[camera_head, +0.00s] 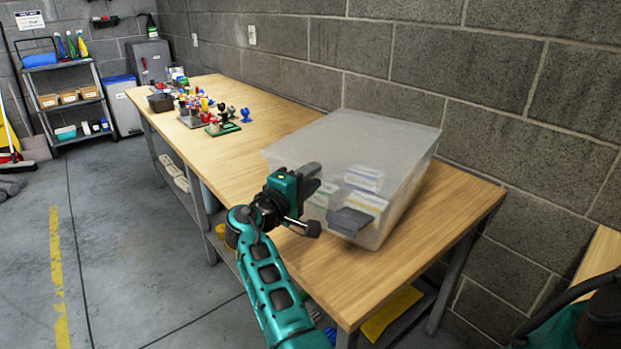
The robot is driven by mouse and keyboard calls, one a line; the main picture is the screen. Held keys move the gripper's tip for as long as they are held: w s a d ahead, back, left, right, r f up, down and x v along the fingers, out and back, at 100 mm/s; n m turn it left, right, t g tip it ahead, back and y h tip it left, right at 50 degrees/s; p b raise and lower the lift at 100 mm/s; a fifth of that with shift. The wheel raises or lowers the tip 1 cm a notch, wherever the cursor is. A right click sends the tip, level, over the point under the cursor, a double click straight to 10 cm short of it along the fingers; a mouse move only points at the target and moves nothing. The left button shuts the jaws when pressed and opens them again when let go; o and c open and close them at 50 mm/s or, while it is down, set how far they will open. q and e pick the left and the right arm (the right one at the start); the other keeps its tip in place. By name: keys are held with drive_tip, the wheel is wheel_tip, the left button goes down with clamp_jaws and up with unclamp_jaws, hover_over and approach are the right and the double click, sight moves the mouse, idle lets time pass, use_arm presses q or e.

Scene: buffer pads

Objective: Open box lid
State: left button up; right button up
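A translucent plastic box (384,138) stands on the wooden workbench. Its frosted top looks closed, and several pale packs (365,203) show dimly through its front wall. A dark grey tab (350,222) is at the box's front, low down.
The workbench (235,168) is bare left of the box. Further back stand several small colored stamp-like items (207,108) on small stands. A block wall (425,65) runs close behind the box. Open floor (140,230) lies left of the bench.

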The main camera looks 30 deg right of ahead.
clamp_jaws()
idle(0.4)
